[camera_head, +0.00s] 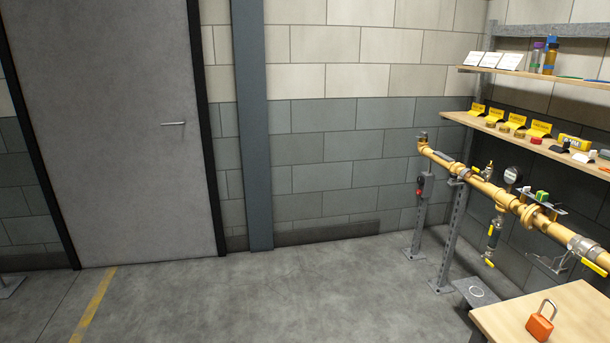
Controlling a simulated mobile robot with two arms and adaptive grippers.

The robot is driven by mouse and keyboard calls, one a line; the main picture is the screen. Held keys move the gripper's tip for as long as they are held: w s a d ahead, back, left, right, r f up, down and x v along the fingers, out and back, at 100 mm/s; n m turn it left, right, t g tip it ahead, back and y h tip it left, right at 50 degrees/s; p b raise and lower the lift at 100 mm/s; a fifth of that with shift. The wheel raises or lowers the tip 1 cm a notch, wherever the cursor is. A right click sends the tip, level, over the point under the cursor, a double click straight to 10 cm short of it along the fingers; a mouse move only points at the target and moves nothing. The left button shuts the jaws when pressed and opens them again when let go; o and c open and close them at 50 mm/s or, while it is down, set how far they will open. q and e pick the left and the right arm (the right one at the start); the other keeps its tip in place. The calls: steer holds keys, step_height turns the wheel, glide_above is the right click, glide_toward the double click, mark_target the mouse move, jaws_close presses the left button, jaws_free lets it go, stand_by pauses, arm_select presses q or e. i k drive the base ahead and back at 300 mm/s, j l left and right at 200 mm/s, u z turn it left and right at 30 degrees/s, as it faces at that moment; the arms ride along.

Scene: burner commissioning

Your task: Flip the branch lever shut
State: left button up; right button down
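A yellow gas pipe (508,200) runs along the right wall on grey posts. A short branch (494,235) hangs down from it, with a silver body and a small yellow lever (488,262) at its lower end. The lever slants down to the right; whether it is open or shut is too small to tell. Another small yellow handle (478,180) shows at the fitting above the pipe, and a larger yellow lever (594,267) is at the main valve (583,247) on the right. Neither of my grippers is in view.
A wooden table (570,318) with an orange padlock (541,322) stands at the lower right. Shelves (545,138) with yellow tags and bottles hang above the pipe. A post foot (440,285) stands on the floor. The floor (270,295) to the left is clear, before a grey door (115,130).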

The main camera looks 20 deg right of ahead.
mark_target(574, 253)
steer(key=i+z, duration=0.35)
steer(key=i, duration=0.25)
steer(key=i+z, duration=0.35)
steer(key=i, duration=0.25)
steer(key=i+j+z, duration=0.35)
steer(key=i, duration=0.25)
